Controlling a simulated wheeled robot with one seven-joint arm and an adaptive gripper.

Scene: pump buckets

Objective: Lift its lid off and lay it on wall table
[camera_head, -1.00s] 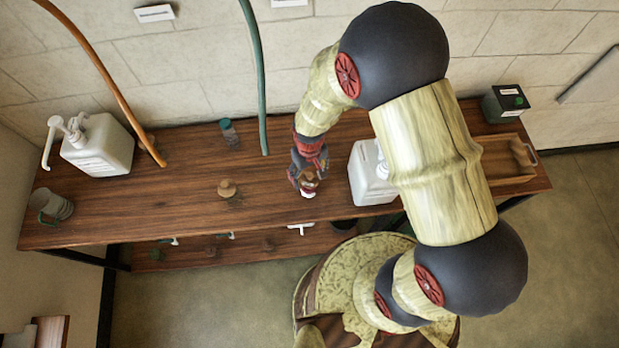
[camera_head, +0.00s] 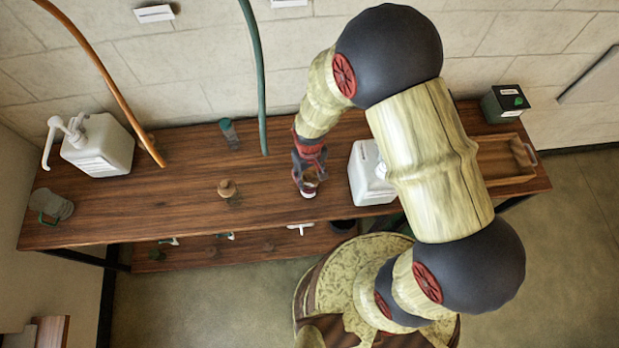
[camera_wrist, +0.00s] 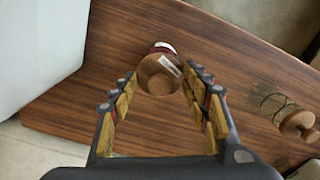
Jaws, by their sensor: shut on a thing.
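My gripper (camera_head: 307,176) is over the middle of the wooden wall table (camera_head: 270,165), left of a white pump container. In the wrist view my gripper (camera_wrist: 160,77) has its fingertips closed on either side of a round brown wooden lid (camera_wrist: 157,76). A pale label and a dark red and white rim show just past the lid, so part of a small jar (camera_wrist: 162,48) seems to be under it. In the head view the brown and white thing is small at my fingertips. I cannot tell whether the lid is apart from the jar.
A white pump container (camera_head: 366,180) stands close right of my gripper. A wooden knobbed item with wire (camera_head: 228,188) stands to the left. Two hoses hang behind.

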